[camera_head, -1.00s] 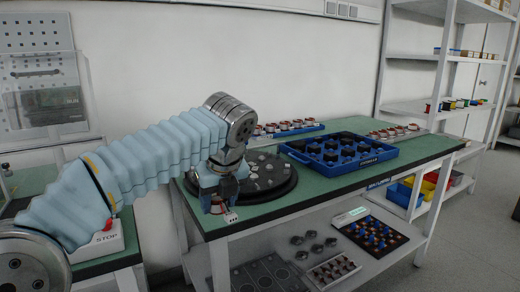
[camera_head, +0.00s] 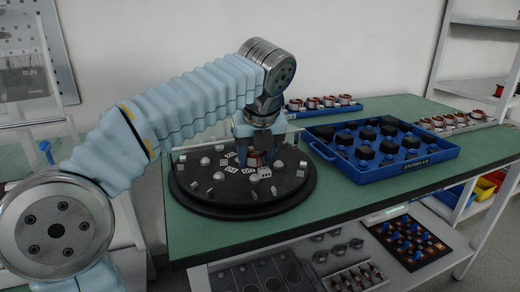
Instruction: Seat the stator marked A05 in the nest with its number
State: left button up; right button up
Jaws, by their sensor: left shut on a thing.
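My left gripper (camera_head: 256,158) is over the middle of the round black turntable (camera_head: 235,207), pointing down. It is shut on a small stator (camera_head: 254,163), of which only a little red and white shows between the fingers. Its marking is too small to read. The turntable carries several small metal blocks, pale domed knobs and white number tags (camera_head: 232,170). I cannot read the numbers or tell which nest is A05. Whether the stator touches the turntable is hidden. My right gripper is not in view.
A blue tray (camera_head: 393,174) with several black round parts stands right of the turntable on the green table (camera_head: 215,240). Rows of stators (camera_head: 328,102) stand behind and at the far right (camera_head: 452,121). The lower shelf holds more parts.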

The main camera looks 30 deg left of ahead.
aim_at(256, 167)
pick_arm(q)
jog(key=shift+f+b, duration=0.5)
jog(key=shift+f, duration=0.3)
jog(key=shift+f+b, duration=0.45)
jog(key=shift+f, duration=0.35)
jog(key=shift+f, duration=0.1)
jog(key=shift+f, duration=0.4)
jog(key=o, duration=1.2)
jog(key=p+v, duration=0.3)
jog(key=v, duration=1)
jog(key=shift+s+d+r, duration=0.1)
jog(key=shift+s+r, duration=0.1)
jog(key=shift+r, duration=0.15)
